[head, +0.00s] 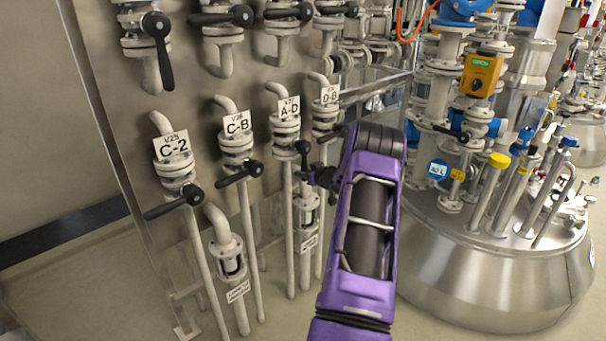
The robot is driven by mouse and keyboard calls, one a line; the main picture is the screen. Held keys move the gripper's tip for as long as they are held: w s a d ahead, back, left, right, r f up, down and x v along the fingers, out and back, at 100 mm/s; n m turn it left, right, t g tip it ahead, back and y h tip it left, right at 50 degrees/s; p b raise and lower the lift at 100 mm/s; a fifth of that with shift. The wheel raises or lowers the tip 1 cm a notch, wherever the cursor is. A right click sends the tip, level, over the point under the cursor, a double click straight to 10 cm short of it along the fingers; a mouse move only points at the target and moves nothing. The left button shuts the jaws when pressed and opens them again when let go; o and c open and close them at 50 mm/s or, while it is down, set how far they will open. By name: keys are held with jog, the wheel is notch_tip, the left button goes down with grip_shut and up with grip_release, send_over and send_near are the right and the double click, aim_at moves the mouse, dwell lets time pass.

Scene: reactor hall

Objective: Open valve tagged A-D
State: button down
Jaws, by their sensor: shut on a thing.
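The A-D tag (289,108) hangs on a light pipe valve in the lower row, between the C-B tag (237,124) and the D-B tag (330,95). The black lever of the A-D valve (303,150) shows below its flanges, its knob end facing up. My gripper (316,176) is at this lever and shut on it. The fingers are small and dark here, so the exact grip on the lever is hard to see. My purple arm comes up from the bottom and hides what is behind it.
The C-B lever (240,174) and C-2 lever (174,203) lie crosswise left of my gripper. Upper-row levers (158,45) hang above. A steel vessel (490,270) with pipes stands close on the right. Bare floor shows at lower left.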

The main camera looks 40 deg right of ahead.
jog(key=shift+s+d, duration=0.15)
jog(key=shift+d, duration=0.05)
jog(key=c, duration=0.8)
grip_release()
jog(key=shift+o, duration=0.6)
jog(key=shift+a, duration=0.1)
jog(key=p+v, duration=0.2)
jog(key=v, duration=1.5)
jog(key=shift+r, duration=0.25)
